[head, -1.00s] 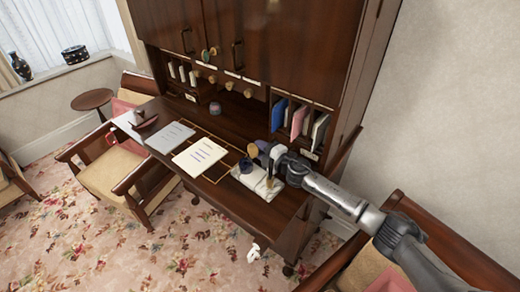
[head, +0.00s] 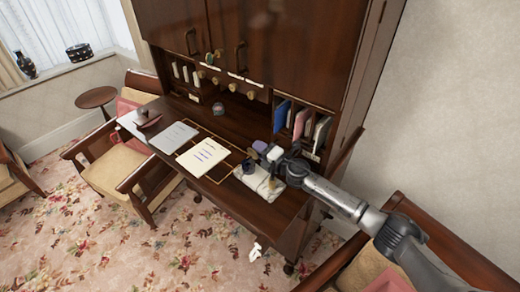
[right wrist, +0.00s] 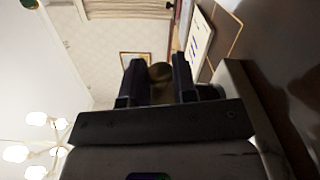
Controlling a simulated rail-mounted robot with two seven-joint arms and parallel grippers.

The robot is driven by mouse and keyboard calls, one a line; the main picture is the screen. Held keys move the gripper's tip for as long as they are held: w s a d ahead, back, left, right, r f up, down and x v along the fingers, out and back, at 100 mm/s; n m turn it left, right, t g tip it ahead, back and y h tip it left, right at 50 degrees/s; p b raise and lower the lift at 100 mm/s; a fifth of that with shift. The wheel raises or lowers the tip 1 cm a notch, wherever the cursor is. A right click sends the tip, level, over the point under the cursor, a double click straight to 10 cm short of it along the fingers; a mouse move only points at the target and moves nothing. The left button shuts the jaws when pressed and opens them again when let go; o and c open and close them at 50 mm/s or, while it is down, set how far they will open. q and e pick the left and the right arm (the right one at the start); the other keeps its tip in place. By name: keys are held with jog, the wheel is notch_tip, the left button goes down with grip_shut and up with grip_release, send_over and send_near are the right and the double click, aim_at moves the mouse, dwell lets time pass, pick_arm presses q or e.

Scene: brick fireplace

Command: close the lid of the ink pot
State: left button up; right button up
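The ink pot (head: 248,166) is a small dark pot on a pale marble stand (head: 262,186) near the right end of the desk. A round brown-gold lid (head: 260,146) shows above and right of the pot, apparently raised and not covering it. My right gripper (head: 269,154) is beside the lid, above the stand. In the right wrist view its two dark fingers (right wrist: 159,85) are apart. A round brownish piece (right wrist: 160,72), probably the lid, shows in the gap; contact is unclear. My left gripper does not show.
Papers (head: 203,154) and a grey folder (head: 174,137) lie left of the stand on the desk (head: 225,190). Upright folders (head: 300,122) fill a cubby close behind my right gripper. A chair (head: 120,165) stands at the desk's front left.

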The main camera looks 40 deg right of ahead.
jog(key=o, duration=0.5)
